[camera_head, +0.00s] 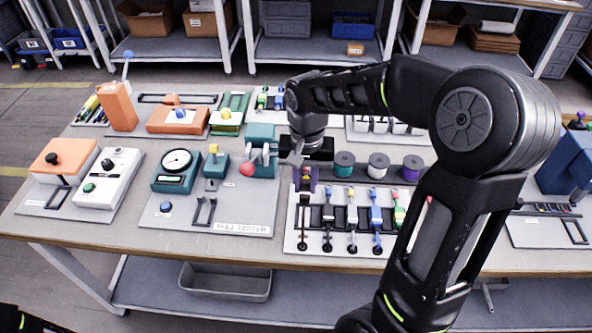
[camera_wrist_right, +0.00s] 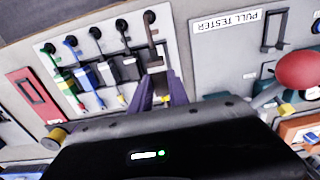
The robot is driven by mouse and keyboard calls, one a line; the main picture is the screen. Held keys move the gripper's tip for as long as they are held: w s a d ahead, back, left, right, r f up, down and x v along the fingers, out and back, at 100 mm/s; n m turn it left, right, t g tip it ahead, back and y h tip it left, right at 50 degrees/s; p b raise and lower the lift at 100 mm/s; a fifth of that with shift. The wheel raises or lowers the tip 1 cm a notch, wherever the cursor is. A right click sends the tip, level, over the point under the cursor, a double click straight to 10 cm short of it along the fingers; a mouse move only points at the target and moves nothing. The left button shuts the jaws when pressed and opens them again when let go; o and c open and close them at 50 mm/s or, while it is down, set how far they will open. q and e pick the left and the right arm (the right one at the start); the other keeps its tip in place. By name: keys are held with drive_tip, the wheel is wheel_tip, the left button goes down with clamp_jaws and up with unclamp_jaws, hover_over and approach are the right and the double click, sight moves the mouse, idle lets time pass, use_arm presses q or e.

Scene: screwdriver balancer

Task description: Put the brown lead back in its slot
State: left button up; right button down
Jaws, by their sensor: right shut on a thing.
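The brown lead (camera_wrist_right: 155,50) is at the right end of the row of leads in the right wrist view. In the head view it shows as a dark strip (camera_head: 303,215) at the left end of the rack. My right gripper (camera_head: 306,180) points down there, its purple fingertips (camera_wrist_right: 160,92) shut around the lead's body. The lead lines up with the leftmost place of the white lead rack (camera_head: 291,243). I cannot tell whether it is seated in its slot, since the fingers hide that end. My left gripper is not in view.
Other leads stand beside it, including a blue one (camera_head: 376,218). Spools (camera_head: 344,166) stand behind the rack. The pull tester board (camera_head: 150,222) with its red-knobbed lever (camera_head: 247,169) is close on the left. My right arm covers the rack's right side.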

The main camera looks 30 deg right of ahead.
drive_tip(key=shift+s, duration=0.1)
drive_tip(key=shift+f+b, duration=2.9)
drive_tip(key=shift+f, duration=0.95)
drive_tip(key=shift+f+b, duration=0.45)
drive_tip(key=shift+f, duration=0.15)
drive_tip(key=c, duration=1.2)
unclamp_jaws()
drive_tip(key=shift+o, duration=0.2)
drive_tip(key=shift+r, duration=0.1)
drive_tip(key=shift+r, duration=3.85)
